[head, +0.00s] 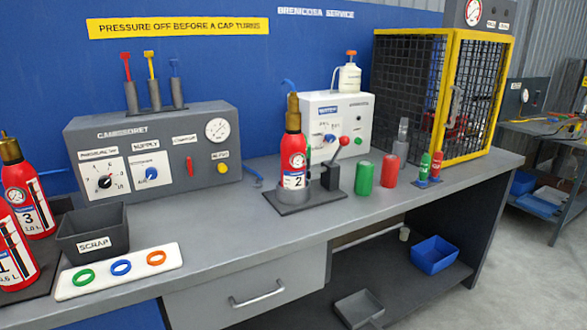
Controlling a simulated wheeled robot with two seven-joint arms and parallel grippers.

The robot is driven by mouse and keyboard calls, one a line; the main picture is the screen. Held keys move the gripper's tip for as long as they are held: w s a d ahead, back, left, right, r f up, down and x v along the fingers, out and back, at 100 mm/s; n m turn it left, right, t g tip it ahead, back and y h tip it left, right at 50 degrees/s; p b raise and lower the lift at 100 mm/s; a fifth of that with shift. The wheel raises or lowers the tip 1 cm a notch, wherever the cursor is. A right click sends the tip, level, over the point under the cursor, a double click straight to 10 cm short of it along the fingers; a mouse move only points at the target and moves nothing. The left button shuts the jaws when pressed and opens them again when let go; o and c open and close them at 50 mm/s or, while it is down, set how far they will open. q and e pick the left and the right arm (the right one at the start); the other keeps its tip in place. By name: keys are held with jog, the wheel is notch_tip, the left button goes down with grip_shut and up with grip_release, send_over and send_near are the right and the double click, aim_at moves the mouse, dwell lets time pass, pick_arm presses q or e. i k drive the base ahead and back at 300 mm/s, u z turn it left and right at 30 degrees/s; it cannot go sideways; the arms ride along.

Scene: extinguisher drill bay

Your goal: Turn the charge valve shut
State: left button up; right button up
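A grey control panel (150,190) stands at the back left of the bench. A small red handle (189,166) sits upright on it, under a small label (184,140) that looks like "CHARGE" but is too blurred to be sure. A black pressure knob (104,181), a blue supply knob (151,173), a round gauge (217,130) and a yellow button (222,168) are on the same panel. Red extinguisher 2 (293,165) stands upright in a grey holder, right of the panel. Neither of my grippers is in view.
A grey scrap bin (92,232) and a white tray (118,270) with three coloured rings stand before the panel. More red extinguishers (25,190) are at far left. A white box (340,122), a lever stand (331,178), green and red cylinders and a mesh cage (408,80) stand right.

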aim_at(190, 167)
jog(key=z, duration=0.9)
jog(key=i, duration=0.75)
jog(key=u, duration=2.6)
